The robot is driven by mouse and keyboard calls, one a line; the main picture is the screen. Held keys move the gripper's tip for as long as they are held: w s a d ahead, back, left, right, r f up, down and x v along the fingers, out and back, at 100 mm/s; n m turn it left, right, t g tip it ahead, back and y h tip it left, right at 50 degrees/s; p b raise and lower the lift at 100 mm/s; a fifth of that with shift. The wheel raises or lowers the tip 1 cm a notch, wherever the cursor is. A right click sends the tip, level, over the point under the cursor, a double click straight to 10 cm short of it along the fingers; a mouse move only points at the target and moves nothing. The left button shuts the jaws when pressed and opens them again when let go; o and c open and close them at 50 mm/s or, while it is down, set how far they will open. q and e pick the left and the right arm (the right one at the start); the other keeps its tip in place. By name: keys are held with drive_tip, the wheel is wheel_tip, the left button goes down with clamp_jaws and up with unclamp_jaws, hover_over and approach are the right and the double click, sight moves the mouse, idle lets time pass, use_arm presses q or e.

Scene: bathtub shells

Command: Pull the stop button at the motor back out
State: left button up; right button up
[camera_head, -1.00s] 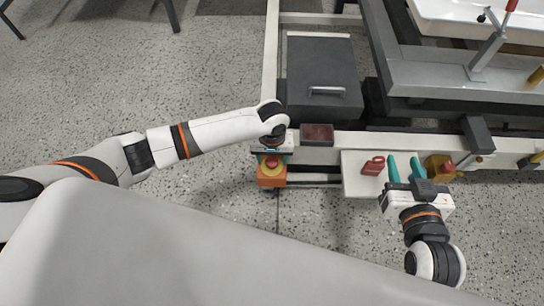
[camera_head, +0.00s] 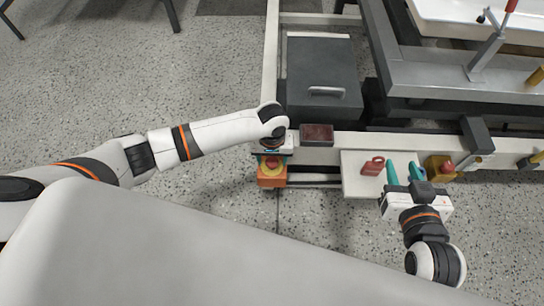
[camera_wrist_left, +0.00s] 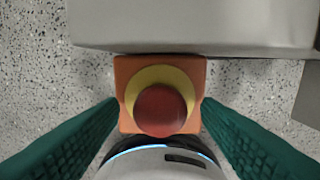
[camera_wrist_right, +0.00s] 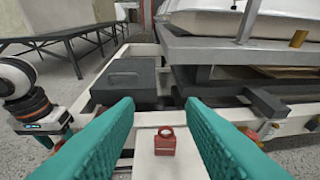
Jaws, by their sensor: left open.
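An orange box (camera_head: 271,181) with a yellow ring and a red mushroom stop button (camera_wrist_left: 161,110) sits at the lower left corner of the white frame. My left gripper (camera_wrist_left: 160,104) is open around it, one teal finger on each side of the box. Gaps show between the fingers and the red button. Whether the button is pressed in cannot be told from above. My right gripper (camera_wrist_right: 163,103) is open and empty. It is over the white plate, pointing towards a red padlock-shaped piece (camera_wrist_right: 165,141).
A dark grey box with a handle (camera_head: 322,80) stands behind the frame rail, with a small dark red panel (camera_head: 316,133) in front. A yellow box with a red button (camera_head: 440,167) is right of my right gripper. Speckled floor is free in front.

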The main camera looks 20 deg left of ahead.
use_arm(q)
drive_tip(key=shift+p, duration=0.3)
use_arm(e)
drive_tip(key=shift+s+d+f+g+h, duration=0.15)
drive_tip(key=shift+s+d+f+g, duration=0.1)
drive_tip(key=shift+s+f+g, duration=0.25)
drive_tip(key=shift+s+d+f+g+h, duration=0.2)
drive_tip(key=shift+s+f+g, duration=0.15)
drive_tip(key=shift+f, duration=0.25)
drive_tip(key=shift+s+d+f+g, duration=0.15)
drive_tip(key=shift+f+g, duration=0.15)
drive_tip(key=shift+g, duration=0.05)
drive_tip(key=shift+s+d+f, duration=0.1)
drive_tip(key=shift+s+f, duration=0.1)
use_arm(q)
drive_tip(key=shift+p, duration=0.3)
use_arm(e)
drive_tip(key=shift+s+f+g, duration=0.1)
drive_tip(key=shift+s+g, duration=0.05)
drive_tip(key=shift+g, duration=0.15)
use_arm(q)
drive_tip(key=shift+p, duration=0.35)
use_arm(e)
drive_tip(key=shift+s+d+f+g+h, duration=0.3)
drive_tip(key=shift+s+f+g, duration=0.4)
drive_tip(key=shift+s, duration=0.2)
drive_tip(key=shift+s+d+f+g+h, duration=0.3)
drive_tip(key=shift+s+f+g, duration=0.35)
drive_tip(key=shift+s, duration=0.2)
